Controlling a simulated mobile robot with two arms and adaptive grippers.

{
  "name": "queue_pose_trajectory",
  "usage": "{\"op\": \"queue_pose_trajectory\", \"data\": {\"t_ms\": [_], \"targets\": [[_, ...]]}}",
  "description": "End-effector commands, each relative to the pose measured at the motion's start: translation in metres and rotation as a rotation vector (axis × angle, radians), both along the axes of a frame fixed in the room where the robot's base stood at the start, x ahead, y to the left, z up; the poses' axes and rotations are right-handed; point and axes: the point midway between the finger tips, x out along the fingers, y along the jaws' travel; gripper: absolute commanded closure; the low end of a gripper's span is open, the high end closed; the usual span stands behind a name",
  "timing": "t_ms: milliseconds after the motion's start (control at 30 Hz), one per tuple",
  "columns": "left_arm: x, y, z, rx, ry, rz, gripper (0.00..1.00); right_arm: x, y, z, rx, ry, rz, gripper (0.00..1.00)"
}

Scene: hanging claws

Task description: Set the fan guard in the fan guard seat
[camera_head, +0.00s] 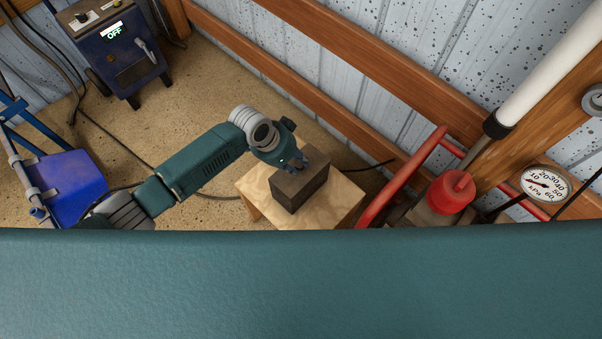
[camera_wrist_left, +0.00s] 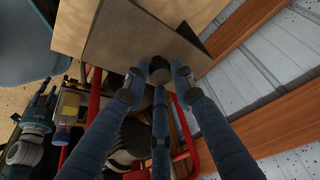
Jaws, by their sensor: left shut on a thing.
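My left gripper (camera_head: 292,164) reaches in from the left, over the top of a dark grey-brown block (camera_head: 300,187) on a pale wooden stand. In the left wrist view its blue fingers (camera_wrist_left: 158,82) close around a small dark round piece (camera_wrist_left: 160,70), in front of the block's broad face (camera_wrist_left: 135,45). I cannot tell whether this piece is the fan guard or whether it touches the block. Neither the fan guard nor its seat can be told for certain. My right gripper is not in view.
The wooden stand (camera_head: 343,198) stands near the wooden wall rail. A red-framed machine (camera_head: 400,178) with a red cap and a gauge (camera_head: 545,184) is close on the right. A blue wheeled unit (camera_head: 118,50) stands back left. Cables cross the floor.

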Motion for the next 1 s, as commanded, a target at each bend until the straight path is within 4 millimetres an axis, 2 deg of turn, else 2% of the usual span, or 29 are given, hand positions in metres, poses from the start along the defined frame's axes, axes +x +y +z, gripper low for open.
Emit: {"op": "queue_pose_trajectory", "data": {"t_ms": [233,367,800,1000], "targets": [[0.002,-0.002,0.012,-0.005,-0.004,0.0,1.0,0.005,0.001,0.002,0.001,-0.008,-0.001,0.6],[0.002,-0.001,0.03,-0.004,-0.006,-0.002,1.0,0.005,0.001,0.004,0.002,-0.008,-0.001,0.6],[0.002,-0.001,0.14,-0.004,-0.007,-0.001,1.0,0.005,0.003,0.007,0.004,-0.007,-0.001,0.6],[0.002,-0.001,0.178,-0.003,-0.006,-0.001,1.0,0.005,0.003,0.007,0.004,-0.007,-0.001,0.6]]}}
